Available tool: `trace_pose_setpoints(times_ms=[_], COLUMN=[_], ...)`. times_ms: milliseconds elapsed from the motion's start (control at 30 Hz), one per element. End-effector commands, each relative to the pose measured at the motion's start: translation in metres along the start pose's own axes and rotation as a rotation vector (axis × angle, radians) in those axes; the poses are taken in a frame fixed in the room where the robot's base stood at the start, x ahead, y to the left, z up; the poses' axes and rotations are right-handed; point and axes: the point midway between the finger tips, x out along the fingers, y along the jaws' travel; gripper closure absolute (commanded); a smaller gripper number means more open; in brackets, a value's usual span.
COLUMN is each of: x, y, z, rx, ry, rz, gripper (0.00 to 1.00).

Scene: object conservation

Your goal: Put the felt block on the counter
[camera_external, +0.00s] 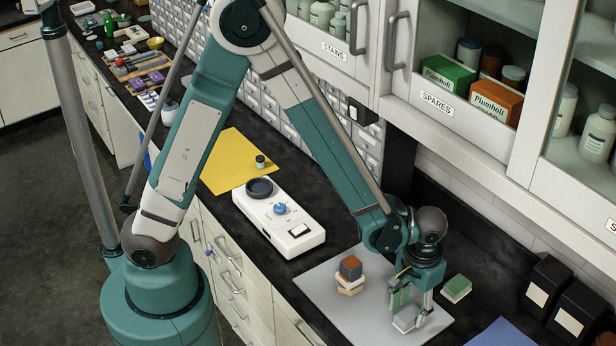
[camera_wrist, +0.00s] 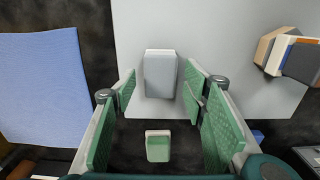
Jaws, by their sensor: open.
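A grey block (camera_wrist: 160,76) with a pale edge lies on the grey mat, in front of and between my fingertips in the wrist view. It also shows under my gripper in the external view (camera_external: 405,320). A green block (camera_wrist: 158,147) with a pale lower layer lies on the dark counter (camera_external: 353,231), off the mat; the external view shows it right of my gripper (camera_external: 457,287). I cannot tell for sure which of the two is felt. My gripper (camera_external: 411,304) is open and low over the mat, its green-padded fingers apart, with nothing held.
A stack of blocks (camera_external: 350,275), orange-brown on top, stands on the grey mat (camera_external: 330,300) left of my gripper. A white device (camera_external: 277,222) sits on the counter farther left. A blue mat (camera_wrist: 40,95) and black boxes (camera_external: 547,283) are on the right in the external view.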

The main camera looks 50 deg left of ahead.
Motion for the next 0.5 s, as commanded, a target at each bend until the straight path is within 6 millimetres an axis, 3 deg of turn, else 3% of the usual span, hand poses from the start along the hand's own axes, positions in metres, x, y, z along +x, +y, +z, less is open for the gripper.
trace_pose_setpoints(times_ms=[500], x=[-0.056], y=[0.000], z=[0.001], rx=[0.000], ry=[0.000], rz=[0.000], gripper=[0.56])
